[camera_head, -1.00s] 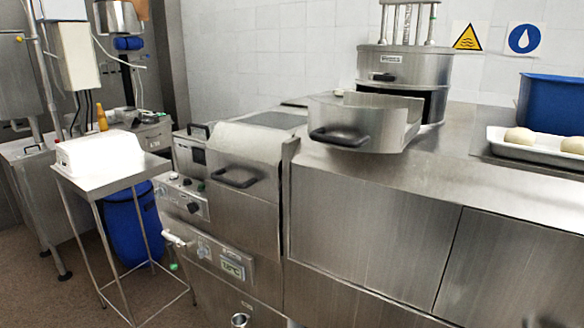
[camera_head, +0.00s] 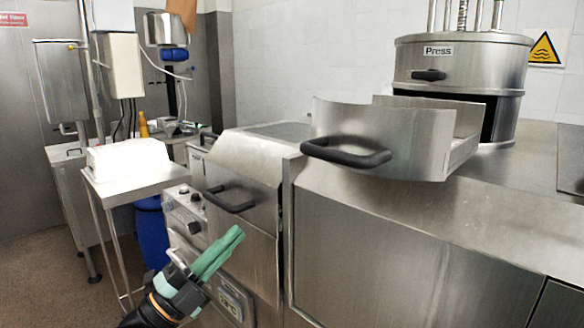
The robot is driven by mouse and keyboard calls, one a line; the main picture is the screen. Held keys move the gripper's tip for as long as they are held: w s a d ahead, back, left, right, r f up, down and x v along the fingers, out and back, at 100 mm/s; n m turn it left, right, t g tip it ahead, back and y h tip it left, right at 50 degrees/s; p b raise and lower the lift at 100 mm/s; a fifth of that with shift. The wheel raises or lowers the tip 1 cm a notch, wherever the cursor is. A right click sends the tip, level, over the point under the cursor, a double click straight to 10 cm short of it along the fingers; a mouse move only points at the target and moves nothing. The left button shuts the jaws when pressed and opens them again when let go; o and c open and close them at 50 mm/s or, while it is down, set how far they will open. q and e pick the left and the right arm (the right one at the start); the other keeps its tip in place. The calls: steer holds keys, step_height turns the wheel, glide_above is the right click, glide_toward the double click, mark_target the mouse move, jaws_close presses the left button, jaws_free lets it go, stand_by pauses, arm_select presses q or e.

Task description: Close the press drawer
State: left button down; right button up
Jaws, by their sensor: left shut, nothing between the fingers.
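The press (camera_head: 463,62) is a round steel machine with a "Press" label on the counter at the upper right. Its drawer (camera_head: 400,138) is pulled out toward me, with a curved steel front and a black handle (camera_head: 346,154). A dark gap shows in the press behind the drawer. My left gripper (camera_head: 237,236) has green fingers, shut and empty. It is at the lower middle, below and left of the drawer handle and apart from it, in front of the steel machine with a control panel. My right gripper is not in view.
A steel machine (camera_head: 248,165) with its own black handle (camera_head: 229,204) stands left of the counter. A small table (camera_head: 118,191) with a white box (camera_head: 129,157) is further left. The counter top (camera_head: 440,205) right of the drawer is bare.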

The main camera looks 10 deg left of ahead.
arm_select(q)
steer(key=s+r+m+g+b, duration=0.3)
steer(key=s+r+m+g, duration=0.2)
steer(key=r+m, duration=0.5)
steer(key=s+r+m+g+b, duration=0.2)
steer(key=s+r+m+g, duration=0.3)
steer(key=m, duration=0.8)
steer(key=w+p+x, duration=0.1)
steer(key=p+x, duration=0.2)
steer(key=x, duration=1)
steer(key=shift+w+a+r+t+y, duration=0.15)
steer(key=shift+w+r+t+y, duration=0.2)
steer(key=shift+w, duration=0.1)
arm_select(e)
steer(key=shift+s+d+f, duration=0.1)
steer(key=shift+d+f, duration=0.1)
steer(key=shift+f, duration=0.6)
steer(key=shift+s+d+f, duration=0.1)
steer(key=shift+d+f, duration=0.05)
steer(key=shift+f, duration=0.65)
